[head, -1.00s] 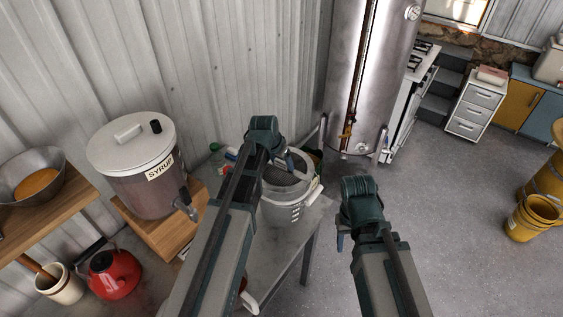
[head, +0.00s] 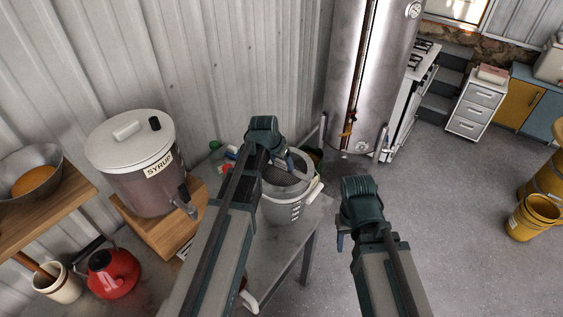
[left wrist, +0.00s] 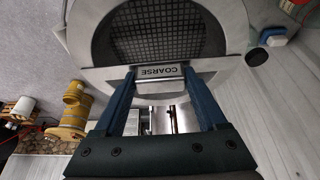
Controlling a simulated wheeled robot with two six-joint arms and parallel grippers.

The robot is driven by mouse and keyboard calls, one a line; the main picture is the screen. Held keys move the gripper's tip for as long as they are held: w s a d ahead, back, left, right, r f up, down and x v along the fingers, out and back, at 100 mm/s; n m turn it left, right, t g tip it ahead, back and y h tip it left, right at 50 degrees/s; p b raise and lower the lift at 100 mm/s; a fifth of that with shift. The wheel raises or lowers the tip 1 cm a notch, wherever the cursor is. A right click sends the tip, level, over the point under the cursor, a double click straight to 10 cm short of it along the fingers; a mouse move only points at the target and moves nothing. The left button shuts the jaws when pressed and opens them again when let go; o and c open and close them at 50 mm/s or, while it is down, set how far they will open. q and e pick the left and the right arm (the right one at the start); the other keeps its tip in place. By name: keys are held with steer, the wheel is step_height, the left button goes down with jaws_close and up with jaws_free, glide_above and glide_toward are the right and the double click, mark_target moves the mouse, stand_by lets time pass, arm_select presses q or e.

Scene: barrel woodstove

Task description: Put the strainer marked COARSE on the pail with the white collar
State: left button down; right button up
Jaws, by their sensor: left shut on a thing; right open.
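The strainer (head: 291,178) is a round grey ring with dark mesh. Its label reads COARSE (left wrist: 160,72) in the left wrist view, on a tab between my blue fingers. My left gripper (head: 287,161) is shut on this strainer at its near-left side; it also shows in the left wrist view (left wrist: 160,78). A pale grey pail (head: 283,212) with dark marks stands directly below the strainer on a grey table. I cannot tell whether the strainer fully rests on the rim, or make out the collar's colour. My right gripper (head: 341,236) is open and empty, right of the table.
The grey table (head: 265,250) ends just right of the pail, with floor beyond. A SYRUP container (head: 135,165) with a tap stands left. A red kettle (head: 112,273) is at lower left. A corrugated wall and a tall steel tank (head: 355,75) lie behind. Small items crowd the table's back.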

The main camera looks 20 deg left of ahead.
mark_target(281, 168)
arm_select(q)
steer(key=shift+f+b, duration=1.95)
steer(key=shift+f, duration=0.1)
stand_by(0.9)
stand_by(0.3)
jaws_free()
steer(key=shift+p+v, duration=3.3)
steer(key=shift+v, duration=0.25)
